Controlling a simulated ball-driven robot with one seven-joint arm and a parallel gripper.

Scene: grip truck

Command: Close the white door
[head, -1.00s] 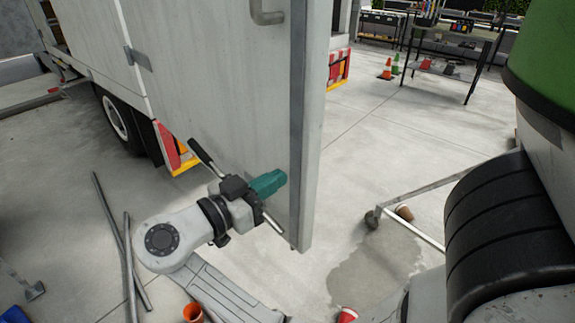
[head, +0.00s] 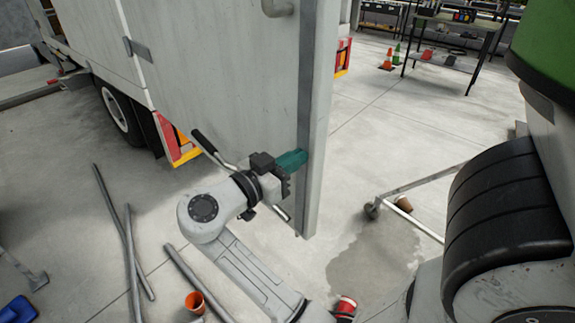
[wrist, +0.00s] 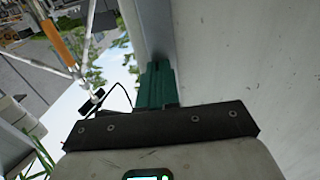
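The white door (head: 235,80) is the large panel of the truck, standing open with its thick edge facing to the right in the head view. It also fills the right of the wrist view (wrist: 245,60). My gripper (head: 303,157) has teal fingers and is at the lower part of the door, by its grey edge strip. In the wrist view the teal fingers (wrist: 157,85) lie close together against or very near the door's edge strip; contact is hard to confirm. A dark handle bar (head: 208,145) is on the door's lower part, behind my wrist.
Metal pipes (head: 118,235) and an orange cup (head: 195,302) lie on the floor at left. A red can (head: 345,306) is near my arm. A metal frame (head: 420,185) stands to the right. Cones (head: 389,60) and a table (head: 455,50) are farther back, with open floor between.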

